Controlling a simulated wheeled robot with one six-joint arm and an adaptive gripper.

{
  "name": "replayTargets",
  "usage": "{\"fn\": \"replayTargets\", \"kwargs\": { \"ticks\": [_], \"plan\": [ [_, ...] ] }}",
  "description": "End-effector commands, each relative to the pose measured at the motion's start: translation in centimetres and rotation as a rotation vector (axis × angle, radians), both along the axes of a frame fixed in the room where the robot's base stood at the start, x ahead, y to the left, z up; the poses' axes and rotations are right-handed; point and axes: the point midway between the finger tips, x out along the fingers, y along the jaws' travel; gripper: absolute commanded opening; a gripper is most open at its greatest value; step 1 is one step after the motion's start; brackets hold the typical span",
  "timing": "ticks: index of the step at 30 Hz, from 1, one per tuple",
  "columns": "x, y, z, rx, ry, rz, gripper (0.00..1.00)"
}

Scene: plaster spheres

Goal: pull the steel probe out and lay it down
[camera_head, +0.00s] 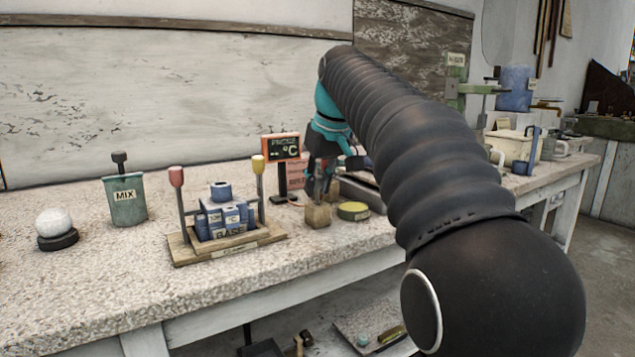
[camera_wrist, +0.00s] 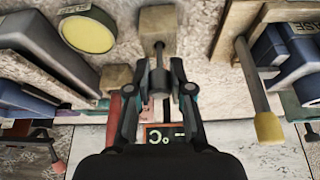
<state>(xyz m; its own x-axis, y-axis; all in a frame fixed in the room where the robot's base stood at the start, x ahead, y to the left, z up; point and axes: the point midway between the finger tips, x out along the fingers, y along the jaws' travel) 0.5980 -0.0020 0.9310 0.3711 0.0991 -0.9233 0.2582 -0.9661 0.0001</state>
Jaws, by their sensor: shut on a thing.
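The steel probe (camera_wrist: 159,52) is a thin grey rod. In the wrist view it runs from a small wooden block (camera_wrist: 157,18) into my gripper (camera_wrist: 160,80). My gripper is shut on the probe's upper part, with a finger on each side. In the head view my gripper (camera_head: 321,188) points down just above the wooden block (camera_head: 317,216), which stands on the speckled bench. The probe's lower end is at the block; I cannot tell how deep it sits. In the head view the fingers mostly hide the probe.
A dark °C display (camera_head: 281,149) stands behind left of the block. A yellow round tin (camera_head: 354,211) lies close on the right. Bare bench (camera_head: 335,240) lies in front.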

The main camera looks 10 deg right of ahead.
Motion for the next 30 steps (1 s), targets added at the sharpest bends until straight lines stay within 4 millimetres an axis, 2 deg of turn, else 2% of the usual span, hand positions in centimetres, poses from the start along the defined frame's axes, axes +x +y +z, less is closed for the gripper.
{"fn": "replayTargets", "kwargs": {
  "ticks": [30],
  "plan": [
    [0.0,0.0,-1.2,0.0,0.0,0.0,0.0]
  ]
}}
